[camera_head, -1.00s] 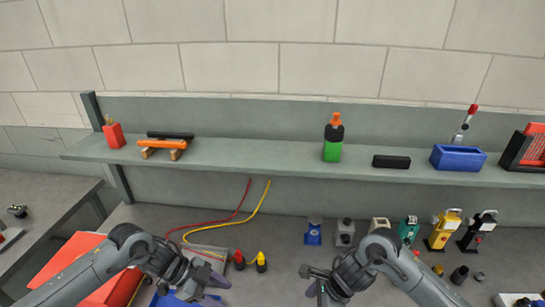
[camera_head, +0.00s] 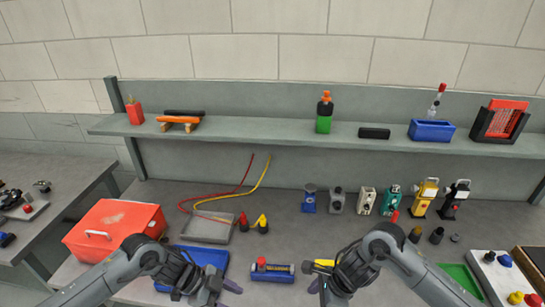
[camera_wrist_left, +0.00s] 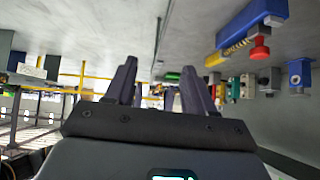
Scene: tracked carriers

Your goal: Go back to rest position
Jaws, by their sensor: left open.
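My left gripper (camera_head: 226,292) is low in the head view, in front of the blue tray (camera_head: 217,256). In the left wrist view its two dark fingers (camera_wrist_left: 160,90) stand apart with nothing between them. My right gripper (camera_head: 318,288) is low and right of centre, its fingers partly cut off and foreshortened; I cannot tell its opening. A blue cylinder device with a red knob (camera_head: 272,271) lies on the bench between the two grippers, apart from the left one. The same blue device with its red knob shows at upper right in the left wrist view (camera_wrist_left: 250,24).
A red toolbox (camera_head: 115,229) stands left on the bench. A grey tray (camera_head: 208,231) with red and yellow cables lies behind. Several small devices, including a yellow one (camera_head: 424,198), line the back. A shelf (camera_head: 270,135) spans above. A green tray (camera_head: 459,280) is at right.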

